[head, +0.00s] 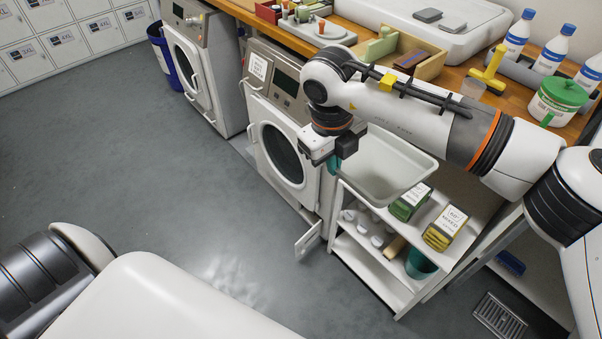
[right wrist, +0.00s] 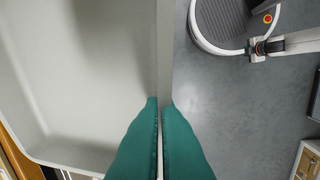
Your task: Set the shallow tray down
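The shallow tray (head: 385,170) is pale grey with a raised rim. In the head view it is at the centre right, below my right forearm and over the back of a white shelf cart. My right gripper (head: 333,164) is at its left edge. In the right wrist view the tray (right wrist: 85,75) fills the left side, and the teal fingers of my right gripper (right wrist: 161,108) are closed on its rim. I cannot tell whether the tray's underside touches anything. My left gripper is out of view.
The white shelf cart (head: 352,251) holds a green box (head: 409,203) and a yellow box (head: 445,229); a teal cup (head: 420,264) is lower down. Washing machines (head: 281,150) stand behind to the left. The wooden counter (head: 510,97) is crowded. The floor (head: 150,160) at left is clear.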

